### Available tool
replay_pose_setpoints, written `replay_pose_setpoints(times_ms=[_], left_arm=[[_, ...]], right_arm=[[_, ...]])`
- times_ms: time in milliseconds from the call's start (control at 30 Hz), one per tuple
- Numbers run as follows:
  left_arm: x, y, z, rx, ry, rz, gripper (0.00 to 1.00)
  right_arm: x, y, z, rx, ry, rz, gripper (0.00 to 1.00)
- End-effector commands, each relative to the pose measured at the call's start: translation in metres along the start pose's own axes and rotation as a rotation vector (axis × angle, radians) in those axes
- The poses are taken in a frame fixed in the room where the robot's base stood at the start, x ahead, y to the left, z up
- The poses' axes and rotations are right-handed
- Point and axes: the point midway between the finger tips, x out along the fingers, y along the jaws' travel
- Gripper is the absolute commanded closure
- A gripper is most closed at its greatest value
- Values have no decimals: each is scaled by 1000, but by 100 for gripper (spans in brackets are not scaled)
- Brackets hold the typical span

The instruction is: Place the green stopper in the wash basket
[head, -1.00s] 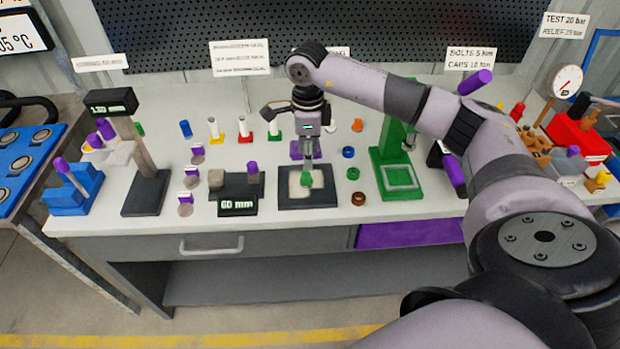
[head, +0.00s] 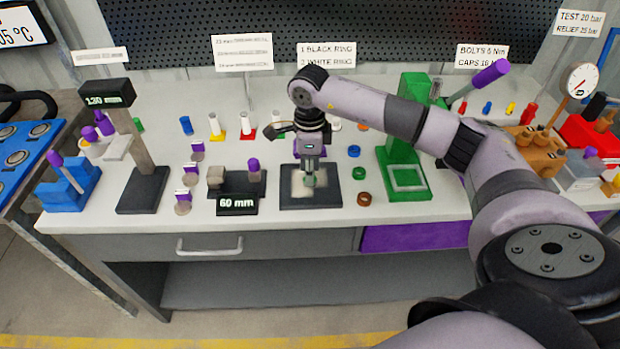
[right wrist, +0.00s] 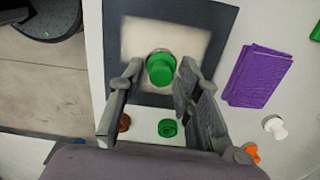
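The green stopper (right wrist: 161,69) stands on the pale pad of a dark square mat (right wrist: 222,22) in the right wrist view. I cannot tell how far above the mat the tips are. I cannot single out the wash basket in these frames. My left gripper is not in view.
Right of the mat lie a green ring (head: 359,173), a blue ring (head: 354,151) and a brown ring (head: 364,199). A purple block (right wrist: 259,75) lies behind the mat. A green press (head: 408,178) stands to the right, a 60 mm gauge (head: 237,204) to the left.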

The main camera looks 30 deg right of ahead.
Motion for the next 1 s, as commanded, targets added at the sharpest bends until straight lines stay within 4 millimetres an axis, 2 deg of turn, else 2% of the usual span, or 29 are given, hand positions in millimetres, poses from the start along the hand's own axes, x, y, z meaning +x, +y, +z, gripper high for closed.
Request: replay_pose_setpoints(times_ms=[33, 433, 833, 1000], left_arm=[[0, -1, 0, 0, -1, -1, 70], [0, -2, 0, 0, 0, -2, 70], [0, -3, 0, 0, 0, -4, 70], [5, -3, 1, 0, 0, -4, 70]], right_arm=[[0, 0, 0, 0, 0, 0, 74], [0, 0, 0, 0, 0, 0, 100], [-1, 0, 0, 0, -1, -1, 100], [-18, -2, 0, 0, -3, -5, 100]])
